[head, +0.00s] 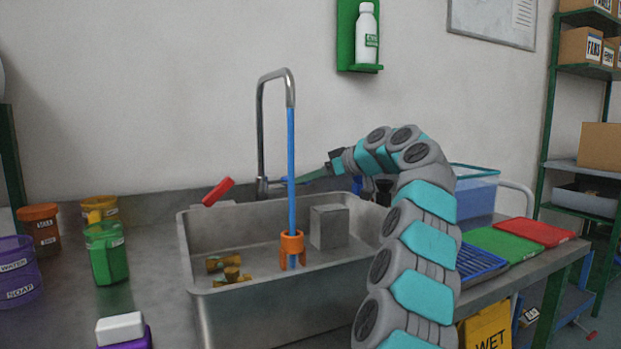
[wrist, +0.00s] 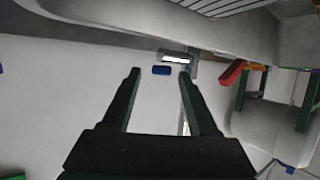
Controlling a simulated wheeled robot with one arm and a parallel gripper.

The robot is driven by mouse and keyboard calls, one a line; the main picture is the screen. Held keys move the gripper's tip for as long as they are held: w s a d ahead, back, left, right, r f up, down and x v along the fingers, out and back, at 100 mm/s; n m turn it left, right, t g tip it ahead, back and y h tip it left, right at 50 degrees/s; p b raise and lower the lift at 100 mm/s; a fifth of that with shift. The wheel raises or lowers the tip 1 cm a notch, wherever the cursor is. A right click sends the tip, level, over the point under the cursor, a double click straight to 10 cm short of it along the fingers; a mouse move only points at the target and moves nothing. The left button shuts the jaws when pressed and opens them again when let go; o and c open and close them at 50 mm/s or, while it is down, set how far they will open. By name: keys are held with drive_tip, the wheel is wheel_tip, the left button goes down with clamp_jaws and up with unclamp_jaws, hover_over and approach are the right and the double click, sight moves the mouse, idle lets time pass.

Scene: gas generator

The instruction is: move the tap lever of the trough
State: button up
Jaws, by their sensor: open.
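The grey metal trough (head: 290,290) stands on the bench, with a tall curved tap (head: 260,130) at its back edge. A straight blue stream (head: 291,180) runs from the spout down to an orange fitting (head: 292,244) in the basin. A short metal bar, apparently the tap lever (wrist: 173,56), sticks out sideways from the tap's base. My gripper (head: 312,176) is open and empty, reaching from the right towards the tap's base. In the wrist view, the bar shows just beyond my gripper's fingertips (wrist: 160,72); contact is not visible. A small blue piece (wrist: 161,70) shows between the tips.
A red handle (head: 218,191) stands at the trough's back left; it also shows in the wrist view (wrist: 232,72). A grey block (head: 329,227) and several brownish pieces (head: 228,270) lie in the basin. A green cup (head: 106,254) stands left, a blue bin (head: 474,190) right.

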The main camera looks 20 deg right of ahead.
drive_tip(key=v, duration=0.7)
drive_tip(key=shift+s+d, duration=0.1)
drive_tip(key=shift+d, duration=0.05)
drive_tip(key=shift+s+r, duration=0.15)
drive_tip(key=shift+s, duration=0.05)
drive_tip(key=shift+c, duration=0.3)
